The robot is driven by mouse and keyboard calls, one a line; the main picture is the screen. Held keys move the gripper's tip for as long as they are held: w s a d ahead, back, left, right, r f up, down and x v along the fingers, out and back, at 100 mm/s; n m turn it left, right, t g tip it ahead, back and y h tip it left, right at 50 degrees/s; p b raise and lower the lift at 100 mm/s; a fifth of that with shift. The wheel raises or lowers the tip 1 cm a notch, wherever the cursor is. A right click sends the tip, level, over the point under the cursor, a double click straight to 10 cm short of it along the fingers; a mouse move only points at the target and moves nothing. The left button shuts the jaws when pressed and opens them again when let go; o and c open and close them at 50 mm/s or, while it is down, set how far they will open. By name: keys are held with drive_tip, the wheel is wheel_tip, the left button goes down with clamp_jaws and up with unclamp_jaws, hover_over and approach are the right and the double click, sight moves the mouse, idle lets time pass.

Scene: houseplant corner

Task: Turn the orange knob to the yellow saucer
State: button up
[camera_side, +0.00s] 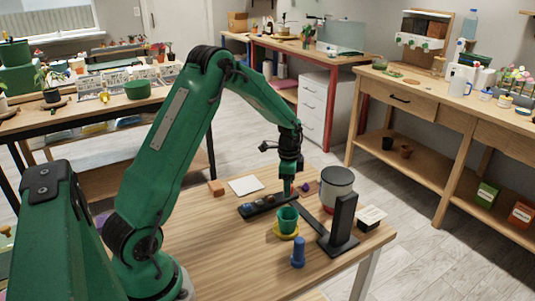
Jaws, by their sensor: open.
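A yellow saucer (277,234) lies on the wooden table with a green cup (288,217) standing on it. Behind it to the left is a long dark strip (248,213) with small round parts on it, one blue (247,207) and one brownish (269,199). I cannot tell for sure which part is the orange knob. My gripper (288,191) points down at the right end of the strip, behind the cup. It is open; its fingertips are small and partly hidden, and I see nothing held. I cannot tell whether it touches the strip.
A black upright stand (342,228) and a grey canister (336,192) stand right of my gripper, with a small purple thing (305,187) between. A blue bottle (298,252) stands in front. A white sheet (245,186) and an orange block (216,188) lie behind left. The table's front left is clear.

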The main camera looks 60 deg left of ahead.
drive_tip(key=c, duration=1)
drive_tip(key=shift+n, duration=0.3)
drive_tip(key=n, duration=0.4)
drive_tip(key=shift+d, duration=0.1)
drive_tip(key=n, duration=0.5)
drive_tip(key=shift+d, duration=0.1)
drive_tip(key=n, duration=0.5)
drive_tip(key=shift+g, duration=0.3)
drive_tip(key=n, duration=0.5)
drive_tip(key=shift+w, duration=0.1)
